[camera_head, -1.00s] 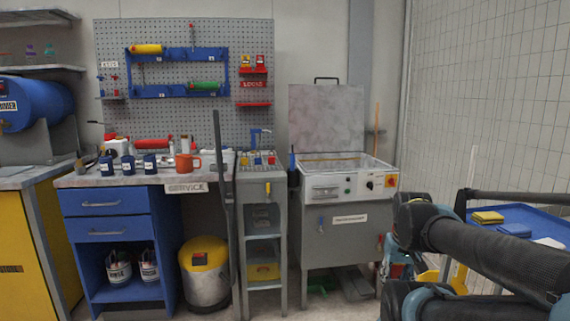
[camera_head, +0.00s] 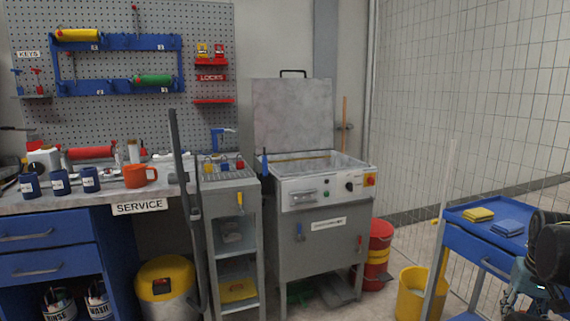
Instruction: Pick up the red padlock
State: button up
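A small red padlock (camera_head: 240,162) appears to stand at the right end of a row on top of the narrow grey stand (camera_head: 228,183). Beside it are a blue padlock (camera_head: 224,164) and a yellow padlock (camera_head: 208,168). They are small in the picture, so their shackles are hard to make out. Only dark and teal links of my arm show at the right edge, far from the padlocks. My gripper is not in view.
A dark upright post (camera_head: 182,165) stands just left of the stand. A grey machine with an open lid (camera_head: 292,112) stands right of it. The blue cart (camera_head: 468,236), yellow bucket (camera_head: 411,294) and red bin (camera_head: 378,258) are further right. A yellow-lidded bin (camera_head: 166,282) is below the bench.

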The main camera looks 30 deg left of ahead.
aim_at(240, 164)
jog(key=z, duration=1.4)
jog(key=k, duration=2)
jog(key=u, duration=1.95)
jog(key=i, duration=0.95)
jog(key=u, duration=0.05)
